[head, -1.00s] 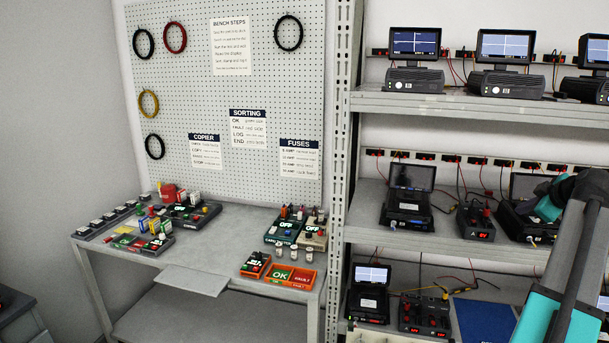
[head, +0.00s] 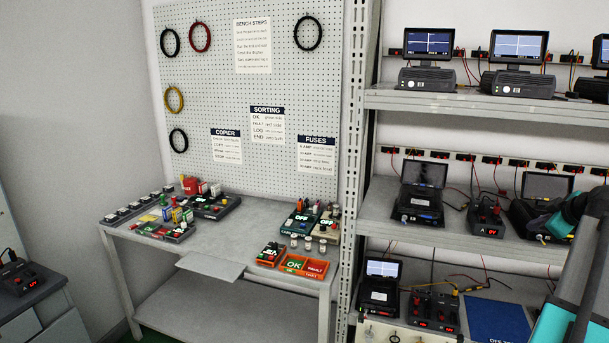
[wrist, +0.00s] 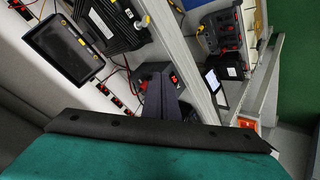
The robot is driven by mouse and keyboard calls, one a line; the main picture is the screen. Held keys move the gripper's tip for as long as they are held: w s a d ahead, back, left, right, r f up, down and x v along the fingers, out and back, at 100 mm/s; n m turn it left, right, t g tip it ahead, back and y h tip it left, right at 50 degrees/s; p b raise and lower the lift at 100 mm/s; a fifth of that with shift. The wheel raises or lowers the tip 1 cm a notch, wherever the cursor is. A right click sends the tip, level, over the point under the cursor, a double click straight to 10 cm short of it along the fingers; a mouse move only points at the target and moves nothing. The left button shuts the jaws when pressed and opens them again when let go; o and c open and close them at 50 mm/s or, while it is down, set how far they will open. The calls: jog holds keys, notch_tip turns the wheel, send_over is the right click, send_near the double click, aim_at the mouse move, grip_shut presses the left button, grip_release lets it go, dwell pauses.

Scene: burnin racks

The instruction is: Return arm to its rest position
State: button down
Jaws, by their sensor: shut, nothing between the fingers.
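My gripper (wrist: 164,92) shows in the wrist view as dark fingers held together in the middle, with nothing between them. Behind the fingers is a shelf with a small black box (wrist: 152,70) with a red lit display. My gripper's fingers cannot be made out in the head view. There my teal and dark arm is folded up at the right edge, in front of the rack, and covers part of a black case unit (head: 545,195) on the middle shelf.
The metal rack (head: 480,101) on the right carries several instruments with screens. A blue mat (head: 500,322) lies on its lower shelf. The workbench (head: 225,240) at centre holds colored boxes and an orange OK/FAULT tray (head: 303,267). A grey cabinet (head: 45,300) stands at left.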

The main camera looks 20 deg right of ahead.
jog(key=w+a+f+g+y, duration=0.1)
jog(key=w+a+f, duration=0.3)
jog(key=f, duration=0.3)
jog(key=w+a+f+y, duration=0.1)
jog(key=w+a+f, duration=0.2)
jog(key=a+f, duration=0.3)
jog(key=w+a+f+m+g+y+b, duration=0.1)
jog(key=w+a+f+g+y, duration=0.15)
jog(key=a+f, duration=1.25)
jog(key=w+a+f+m+g+y, duration=0.1)
jog(key=w+a+f+m+g, duration=0.15)
jog(key=a+f, duration=1.25)
jog(key=s+a+f+g, duration=0.2)
jog(key=s+a+f, duration=0.4)
jog(key=a+f, duration=0.3)
jog(key=s+a+f+g, duration=0.2)
jog(key=s+a+f, duration=0.4)
jog(key=a+f, duration=0.3)
jog(key=s+a+f+g, duration=0.2)
jog(key=s+a+f, duration=0.2)
jog(key=s, duration=0.6)
jog(key=s+a+f+g+h+b, duration=0.1)
jog(key=s+a+f+g, duration=0.2)
jog(key=s, duration=0.7)
jog(key=a+f, duration=0.2)
jog(key=a, duration=0.1)
jog(key=shift+s+a, duration=0.2)
jog(key=shift+s, duration=0.2)
jog(key=shift+h, duration=0.25)
jog(key=shift+r, duration=0.1)
